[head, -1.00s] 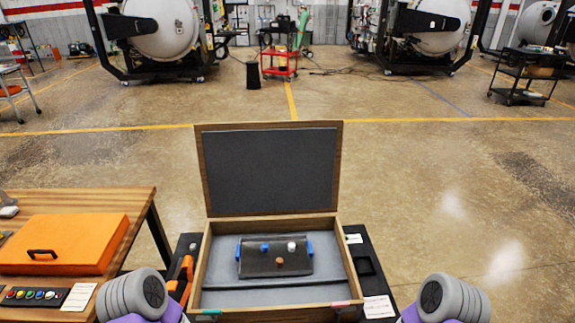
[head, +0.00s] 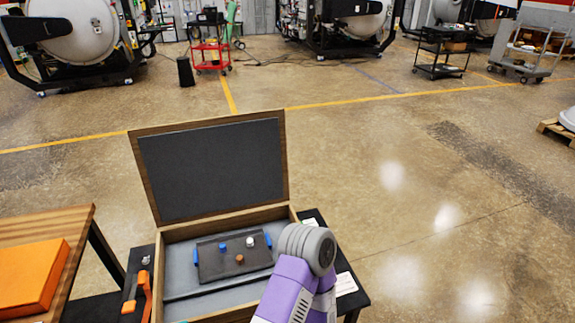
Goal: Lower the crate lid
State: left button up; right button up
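The wooden crate (head: 172,234) stands open on a black stand, below the middle of the head view. Its lid (head: 212,170), wood-framed with a dark grey lining, stands up at the crate's back edge. Inside the crate, a dark tray (head: 215,265) with blue end handles lies on grey lining and carries a blue, a white and an orange piece. My purple and grey arm covers the crate's front right part. Neither gripper shows in the view, so I cannot see their fingers.
A wooden table (head: 40,228) with an orange case (head: 30,280) is at the left. An orange tool (head: 143,292) lies on the black stand (head: 348,275) left of the crate. The floor behind and right of the crate is clear.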

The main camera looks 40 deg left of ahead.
aim_at(190, 171)
jog(key=z, duration=0.2)
jog(key=i, duration=3.45)
jog(key=u, duration=2.3)
jog(key=i, duration=3.05)
jog(key=u, duration=3.5)
